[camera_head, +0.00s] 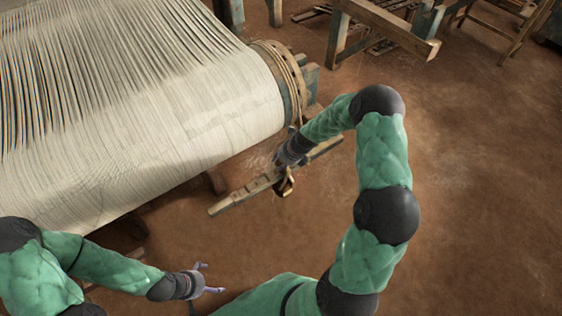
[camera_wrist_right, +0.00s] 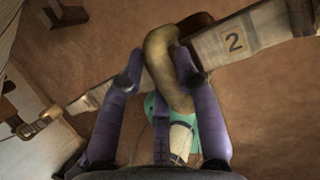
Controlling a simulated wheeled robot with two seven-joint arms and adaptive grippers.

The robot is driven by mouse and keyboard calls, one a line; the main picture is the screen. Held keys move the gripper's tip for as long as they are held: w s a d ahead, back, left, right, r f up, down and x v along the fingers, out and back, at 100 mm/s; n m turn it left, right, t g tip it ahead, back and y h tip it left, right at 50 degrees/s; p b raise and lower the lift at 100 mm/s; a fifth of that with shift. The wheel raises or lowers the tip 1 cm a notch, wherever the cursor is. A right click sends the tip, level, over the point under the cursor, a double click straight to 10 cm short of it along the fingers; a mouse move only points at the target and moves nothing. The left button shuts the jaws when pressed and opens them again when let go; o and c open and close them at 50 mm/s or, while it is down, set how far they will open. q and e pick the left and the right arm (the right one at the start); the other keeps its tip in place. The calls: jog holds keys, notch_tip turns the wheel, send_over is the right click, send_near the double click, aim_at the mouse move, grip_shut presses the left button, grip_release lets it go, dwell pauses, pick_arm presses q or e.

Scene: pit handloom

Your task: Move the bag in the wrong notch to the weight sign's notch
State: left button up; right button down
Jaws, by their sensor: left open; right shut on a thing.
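A wooden notched beam (camera_head: 240,196) lies diagonally below the loom's cloth roll. My right gripper (camera_head: 285,168) is over its middle, with a small tan bag or loop (camera_head: 285,187) just below. In the right wrist view my right gripper (camera_wrist_right: 163,82) is shut on a thick tan loop (camera_wrist_right: 160,55), a finger on either side. The loop overlaps the beam (camera_wrist_right: 205,58) in that view; whether it sits in a notch is unclear. My left gripper (camera_head: 206,280) is open and empty, lower left, away from the beam.
The loom's cream warp roll (camera_head: 215,110) with a rope-wound end (camera_head: 285,80) stands close behind the beam. A wooden frame (camera_head: 385,25) is at the back. The earthen floor (camera_head: 480,190) to the right is clear.

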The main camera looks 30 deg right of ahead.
jog(key=shift+f, duration=0.25)
dwell(1.0)
jog(key=c, duration=0.8)
grip_release()
jog(key=shift+s+a+f, duration=0.1)
jog(key=shift+s+f, duration=0.05)
jog(key=shift+f, duration=0.05)
jog(key=shift+r, duration=0.4)
jog(key=v, duration=1.1)
jog(key=shift+d+r, duration=0.15)
jog(key=shift+d, duration=0.1)
jog(key=s+a+f+n+g, duration=0.1)
jog(key=s+a+f+n, duration=0.4)
jog(key=a+n, duration=0.3)
jog(key=s+a+f+n+g+y+p, duration=0.1)
jog(key=s+a+f+n, duration=0.5)
jog(key=n, duration=0.8)
jog(key=s+a+f+n+g, duration=0.2)
jog(key=s+a+f+n, duration=0.4)
jog(key=s+a+n, duration=0.3)
jog(key=shift+s+a+f+n+y, duration=0.1)
jog(key=shift+a+n+y, duration=0.05)
jog(key=shift+a+n, duration=0.45)
jog(key=shift+s+a+f+n+y, duration=0.1)
jog(key=shift+a+n+y, duration=0.05)
jog(key=shift+a+n, duration=0.4)
